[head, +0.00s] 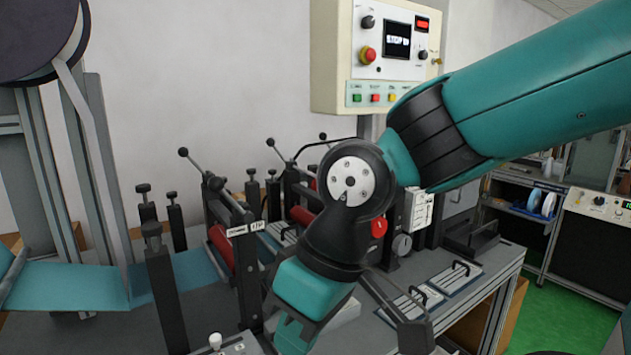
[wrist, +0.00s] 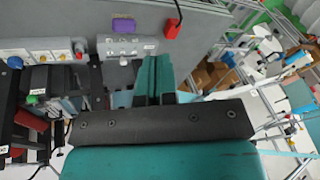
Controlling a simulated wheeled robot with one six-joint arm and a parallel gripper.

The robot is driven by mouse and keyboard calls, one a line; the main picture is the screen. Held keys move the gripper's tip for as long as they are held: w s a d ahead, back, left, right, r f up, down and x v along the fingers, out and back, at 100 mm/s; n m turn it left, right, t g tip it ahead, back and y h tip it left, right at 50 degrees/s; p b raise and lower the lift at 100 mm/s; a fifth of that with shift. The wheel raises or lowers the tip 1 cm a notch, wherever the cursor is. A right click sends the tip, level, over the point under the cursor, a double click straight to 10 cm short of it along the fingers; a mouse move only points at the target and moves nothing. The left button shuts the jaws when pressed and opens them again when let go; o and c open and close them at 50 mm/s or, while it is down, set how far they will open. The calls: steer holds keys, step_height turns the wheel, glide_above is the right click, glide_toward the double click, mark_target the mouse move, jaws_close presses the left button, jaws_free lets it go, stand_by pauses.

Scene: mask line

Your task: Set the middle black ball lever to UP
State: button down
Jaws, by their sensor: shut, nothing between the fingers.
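Three black ball levers rise from the machine frames in the head view. The middle black ball lever (head: 270,142) has its ball up at the left end and its rod slanting down to the right to the frame. The left ball lever (head: 183,152) slants the same way, and the right one (head: 322,136) stands farther back. My gripper (head: 287,341) is low in front of the machine, below and apart from the middle lever. In the wrist view my gripper's teal fingers (wrist: 154,78) are together and empty. I cannot pick out the middle lever there.
Red rollers (head: 220,247) sit in the black frames, with upright black posts (head: 160,285) at left. A control box (head: 385,55) hangs on the wall above. My arm crosses the right side and hides part of the machine. Blue web (head: 65,288) runs at left.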

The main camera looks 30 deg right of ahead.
steer(key=w+d+f+m+t+h+b, duration=0.2)
steer(key=w+d+m+t+b, duration=0.15)
steer(key=w+b, duration=0.45)
steer(key=w+d+f+m+t+h+b, duration=0.2)
steer(key=w+m+t+b, duration=0.3)
steer(key=w, duration=0.5)
steer(key=w+d+f+m+t+h+b, duration=0.2)
steer(key=w+d+m+t+b, duration=0.15)
steer(key=w+b, duration=0.5)
steer(key=w+d+r+m+h+b, duration=0.2)
steer(key=d+r+m+h+b, duration=0.3)
steer(key=d+m+h, duration=0.3)
steer(key=w+d+r+m+h+b, duration=0.3)
steer(key=d+r+m+h+b, duration=0.2)
steer(key=d+m+h, duration=0.4)
steer(key=shift+d+r+m+t+h, duration=0.25)
steer(key=shift+r+m+t+h, duration=0.25)
steer(key=shift+m, duration=0.3)
steer(key=shift+d+g, duration=0.15)
steer(key=shift+g, duration=0.15)
